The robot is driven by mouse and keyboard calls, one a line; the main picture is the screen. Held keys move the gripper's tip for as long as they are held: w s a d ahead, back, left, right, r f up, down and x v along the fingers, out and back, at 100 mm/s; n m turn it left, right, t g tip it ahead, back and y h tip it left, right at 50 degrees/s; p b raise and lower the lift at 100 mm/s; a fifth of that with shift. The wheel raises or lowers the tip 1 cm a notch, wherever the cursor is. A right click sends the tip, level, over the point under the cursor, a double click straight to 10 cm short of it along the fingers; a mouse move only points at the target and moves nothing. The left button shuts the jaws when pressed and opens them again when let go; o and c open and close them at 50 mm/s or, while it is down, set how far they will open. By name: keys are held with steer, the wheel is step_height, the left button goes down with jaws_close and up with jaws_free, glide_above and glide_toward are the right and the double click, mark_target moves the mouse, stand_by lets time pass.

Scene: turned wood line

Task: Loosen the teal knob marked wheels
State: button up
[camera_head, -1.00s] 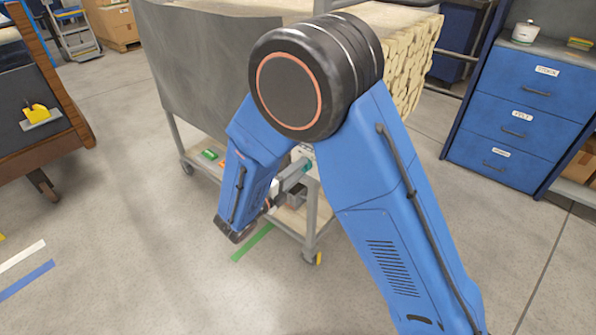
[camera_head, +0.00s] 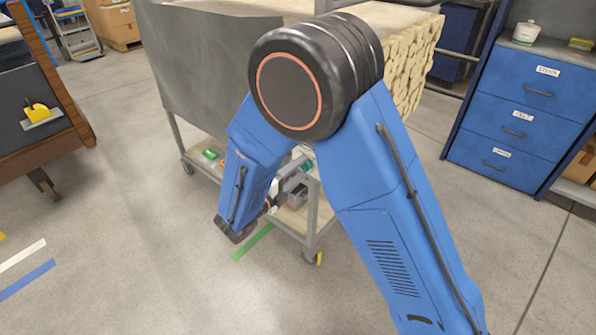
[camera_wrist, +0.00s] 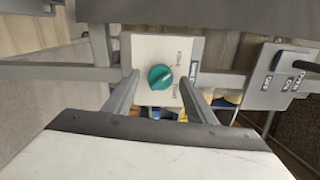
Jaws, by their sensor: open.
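The round teal knob (camera_wrist: 160,77) sits on a white panel (camera_wrist: 145,50) in the wrist view. A pale line crosses its face. Small turned print stands beside it, too small to read surely. My gripper (camera_wrist: 159,86) is open, one finger on each side of the knob in the picture, with a gap on both sides; I cannot tell how deep the fingers reach. In the head view, my gripper (camera_head: 290,175) is beside the cart's near corner post, partly hidden by my arm. A bit of teal, likely the knob (camera_head: 307,166), shows at its tip.
A grey box with several labels and a black lever (camera_wrist: 283,80) stands close right of the panel. The cart (camera_head: 314,215) has metal posts and a lower shelf with small coloured items. Blue drawers (camera_head: 515,105) stand at right. Open floor lies in front.

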steer(key=v, duration=1.7)
steer(key=shift+s+a, duration=0.15)
steer(key=d+r+m+g, duration=0.35)
steer(key=d+m, duration=0.25)
steer(key=d, duration=0.3)
steer(key=d+r+m+g, duration=0.2)
steer(key=d+m+g, duration=0.3)
steer(key=d, duration=0.4)
steer(key=d+r+m+g, duration=0.2)
steer(key=d+m+g, duration=0.1)
steer(key=d+m, duration=0.55)
steer(key=s+d+r+m+t+y, duration=0.1)
steer(key=s+d+r+m+y, duration=0.2)
steer(key=m, duration=1)
steer(key=s+d+r+m+t+y, duration=0.1)
steer(key=s+d+r+m+y, duration=0.1)
steer(key=s+d+m+y, duration=0.6)
steer(key=s+d+m, duration=0.3)
steer(key=s+m, duration=0.1)
steer(key=m, duration=0.1)
steer(key=shift+s+d+r, duration=0.3)
steer(key=shift+s+r, duration=0.05)
